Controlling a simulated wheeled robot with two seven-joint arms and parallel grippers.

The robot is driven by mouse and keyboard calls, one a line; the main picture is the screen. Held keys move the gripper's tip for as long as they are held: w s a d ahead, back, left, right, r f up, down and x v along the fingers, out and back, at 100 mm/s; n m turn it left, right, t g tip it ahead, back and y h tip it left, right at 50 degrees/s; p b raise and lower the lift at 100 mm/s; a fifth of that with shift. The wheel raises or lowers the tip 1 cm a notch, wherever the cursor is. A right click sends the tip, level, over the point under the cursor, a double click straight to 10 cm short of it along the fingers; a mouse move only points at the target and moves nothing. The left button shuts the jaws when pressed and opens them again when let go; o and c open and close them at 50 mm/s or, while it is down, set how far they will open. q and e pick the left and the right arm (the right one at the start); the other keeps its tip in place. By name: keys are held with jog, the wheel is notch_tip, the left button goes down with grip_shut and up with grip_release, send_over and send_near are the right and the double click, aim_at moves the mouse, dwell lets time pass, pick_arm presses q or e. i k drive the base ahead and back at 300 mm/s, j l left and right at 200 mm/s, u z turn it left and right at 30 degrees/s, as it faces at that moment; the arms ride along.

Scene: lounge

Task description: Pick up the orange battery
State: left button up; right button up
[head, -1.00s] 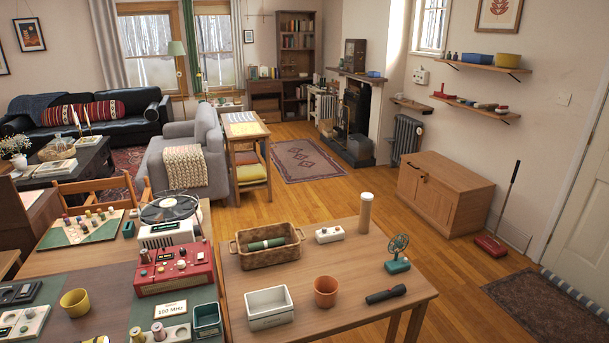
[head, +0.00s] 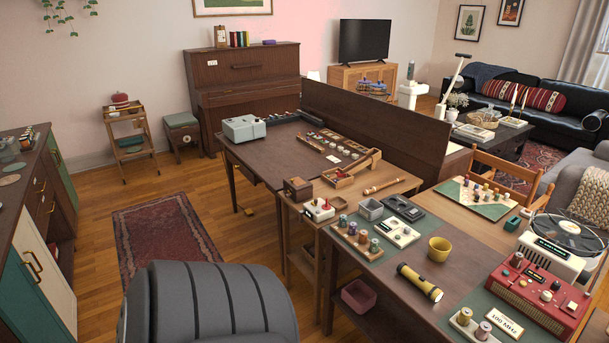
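I cannot make out an orange battery for certain. Small upright cylinders in several colours stand in a wooden holder (head: 349,243) on the near worktable, too small to identify. More cylinders stand in a pale holder (head: 463,331) at the bottom edge, beside the red radio-like device (head: 545,299). Others stand on the green and cream board (head: 468,205) further back. Neither of my grippers is in view.
A dark chair (head: 210,305) blocks the front. Open floor and a red rug (head: 165,239) lie to the left.

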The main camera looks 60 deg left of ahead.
aim_at(363, 233)
jog(key=u, duration=1.65)
